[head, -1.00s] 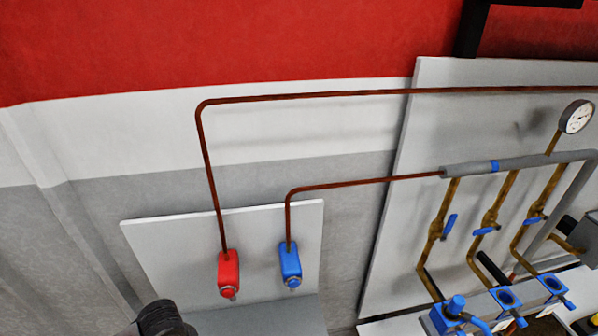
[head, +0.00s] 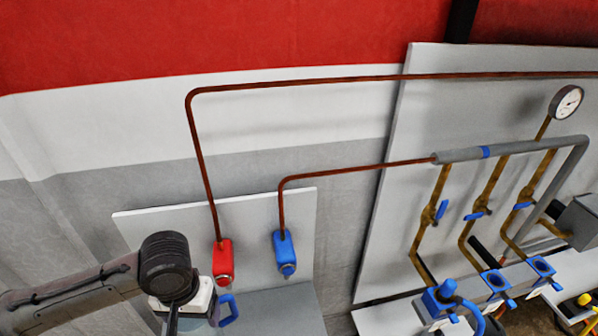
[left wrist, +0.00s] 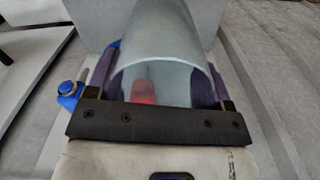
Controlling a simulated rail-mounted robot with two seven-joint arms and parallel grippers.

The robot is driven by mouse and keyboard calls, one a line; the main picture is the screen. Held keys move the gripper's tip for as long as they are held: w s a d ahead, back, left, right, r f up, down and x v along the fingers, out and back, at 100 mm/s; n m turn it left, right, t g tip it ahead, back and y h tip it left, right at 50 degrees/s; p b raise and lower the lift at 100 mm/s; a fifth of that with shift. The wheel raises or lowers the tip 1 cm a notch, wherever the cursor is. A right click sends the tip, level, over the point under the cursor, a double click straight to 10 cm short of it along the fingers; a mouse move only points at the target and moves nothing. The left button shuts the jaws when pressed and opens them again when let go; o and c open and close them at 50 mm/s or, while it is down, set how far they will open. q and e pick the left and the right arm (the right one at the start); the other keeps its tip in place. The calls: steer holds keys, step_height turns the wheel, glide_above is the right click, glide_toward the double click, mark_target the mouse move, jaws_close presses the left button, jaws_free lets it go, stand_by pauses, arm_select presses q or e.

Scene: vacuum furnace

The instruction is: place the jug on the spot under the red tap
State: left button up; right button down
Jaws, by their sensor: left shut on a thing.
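My left gripper (head: 190,318) is at the bottom of the head view, in front of and just below the red tap (head: 222,262). It is shut on the jug, whose blue handle (head: 229,309) sticks out to the right. The gripper hides most of the jug's body there. In the left wrist view the jug's pale, see-through body (left wrist: 172,48) sits between the two fingers (left wrist: 158,92). A red shape shows through its wall. The spot under the red tap cannot be made out. My right gripper is not in view.
A blue tap (head: 285,254) is close to the right of the red one, on the same pale back panel (head: 155,232). A grey surface (head: 275,306) lies below it. Brown pipes (head: 330,172) run to a board with valves and a gauge (head: 566,102) at the right.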

arm_select(q)
steer(key=s+r+p, duration=0.3)
steer(key=r+p, duration=0.9)
steer(key=s+r+p, duration=0.4)
steer(key=r+p, duration=0.9)
steer(key=shift+s+r, duration=0.2)
steer(key=shift+r, duration=0.1)
steer(key=shift+d+f, duration=0.1)
steer(key=shift+f, duration=0.05)
